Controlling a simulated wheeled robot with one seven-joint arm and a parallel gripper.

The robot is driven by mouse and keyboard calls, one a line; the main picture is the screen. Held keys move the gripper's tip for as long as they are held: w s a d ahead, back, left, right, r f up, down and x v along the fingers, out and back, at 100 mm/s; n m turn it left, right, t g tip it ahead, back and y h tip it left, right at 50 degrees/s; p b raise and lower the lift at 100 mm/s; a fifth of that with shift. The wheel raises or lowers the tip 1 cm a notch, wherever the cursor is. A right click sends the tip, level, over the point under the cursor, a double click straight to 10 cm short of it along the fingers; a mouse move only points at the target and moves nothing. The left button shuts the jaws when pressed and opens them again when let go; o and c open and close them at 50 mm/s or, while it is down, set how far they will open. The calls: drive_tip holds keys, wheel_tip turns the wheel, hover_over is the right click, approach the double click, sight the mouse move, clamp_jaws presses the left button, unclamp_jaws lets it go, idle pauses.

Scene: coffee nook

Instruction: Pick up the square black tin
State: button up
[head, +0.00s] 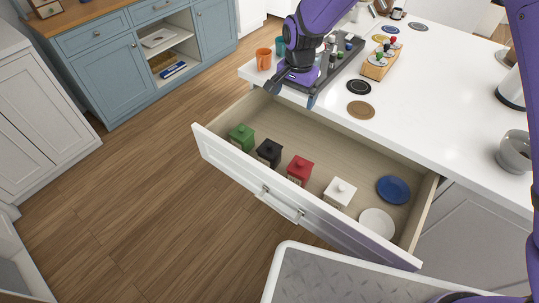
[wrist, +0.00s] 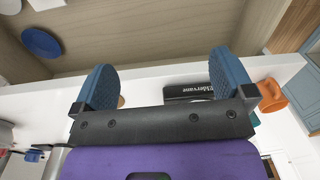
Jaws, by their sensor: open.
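The square black tin (head: 268,154) stands upright in the open drawer (head: 320,150), between a green tin (head: 241,137) and a red tin (head: 299,170). It has a small knob on its lid. My gripper (head: 291,95) is open and empty, near the counter's edge at the back of the drawer, above and behind the black tin. In the wrist view my gripper (wrist: 163,72) shows both blue fingers spread apart with nothing held. The black tin is not in the wrist view.
A white tin (head: 339,192), a blue plate (head: 393,189) and a white plate (head: 377,223) are also in the drawer. An orange mug (head: 263,59) and a dark tray (head: 338,71) stand on the white counter (head: 430,120) near my gripper. The drawer front (head: 285,205) rises before the tins.

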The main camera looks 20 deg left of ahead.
hover_over(271, 143)
wheel_tip(271, 143, down, 9)
drive_tip(key=shift+w+a+f, duration=0.1)
drive_tip(key=shift+a+f, duration=0.3)
drive_tip(key=shift+f, duration=0.4)
wheel_tip(271, 143, down, 5)
drive_tip(key=shift+s+d+f, duration=0.1)
drive_tip(key=shift+d+f, duration=0.1)
drive_tip(key=shift+f, duration=1.15)
drive_tip(key=shift+s+d+f, duration=0.1)
drive_tip(key=shift+d+f, duration=0.05)
drive_tip(key=shift+f, duration=1.15)
drive_tip(key=c, duration=1.1)
